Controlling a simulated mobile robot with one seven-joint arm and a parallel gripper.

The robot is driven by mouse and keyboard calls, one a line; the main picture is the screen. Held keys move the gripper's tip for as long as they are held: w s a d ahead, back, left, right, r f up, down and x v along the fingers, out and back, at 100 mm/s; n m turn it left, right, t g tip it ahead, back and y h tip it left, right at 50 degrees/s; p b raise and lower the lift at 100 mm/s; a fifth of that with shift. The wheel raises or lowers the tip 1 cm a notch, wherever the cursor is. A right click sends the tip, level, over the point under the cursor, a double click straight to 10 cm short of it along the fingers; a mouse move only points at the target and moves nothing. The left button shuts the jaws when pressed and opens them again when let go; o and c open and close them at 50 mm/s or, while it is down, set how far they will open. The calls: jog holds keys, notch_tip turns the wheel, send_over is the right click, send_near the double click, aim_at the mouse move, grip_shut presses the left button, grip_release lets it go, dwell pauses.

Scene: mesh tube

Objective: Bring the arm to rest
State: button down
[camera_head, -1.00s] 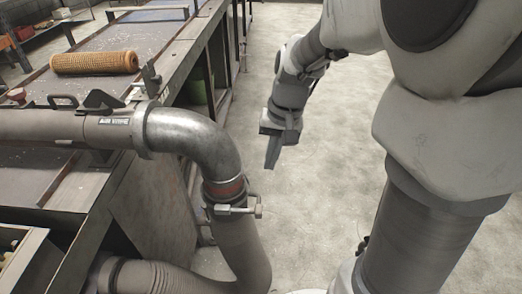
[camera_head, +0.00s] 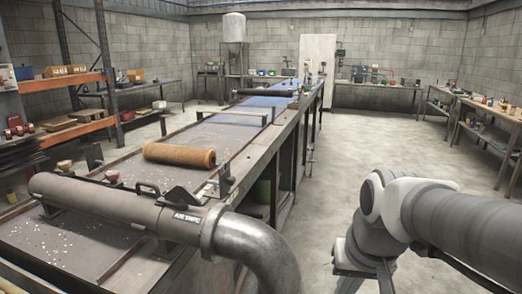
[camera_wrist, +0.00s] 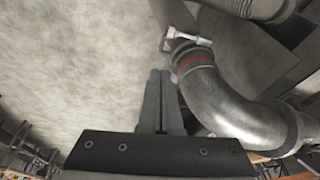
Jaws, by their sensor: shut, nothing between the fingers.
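My gripper shows in the wrist view (camera_wrist: 161,85), with its two dark fingers side by side, shut and empty. It points down over bare concrete floor, beside the bend of a grey metal pipe (camera_wrist: 225,95), apart from it as far as I can tell. In the head view my arm (camera_head: 385,205) comes in from the lower right, to the right of the long bench. Its lower end is at the bottom edge of that view, and the fingertips are hard to make out there.
The pipe (camera_head: 240,240) curves down off the near end of the bench (camera_head: 130,220). An orange-brown mesh tube (camera_head: 180,155) lies on the bench. Shelves (camera_head: 80,115) stand at the left and tables (camera_head: 480,127) at the right. The floor (camera_head: 350,150) between is clear.

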jog(key=s+r+n+t, duration=0.2)
jog(key=s+r+t, duration=0.1)
jog(key=s, duration=0.4)
notch_tip(320, 180, up, 13)
jog(key=p, duration=1.3)
jog(key=shift+w+g, duration=0.25)
jog(key=shift+g, duration=0.05)
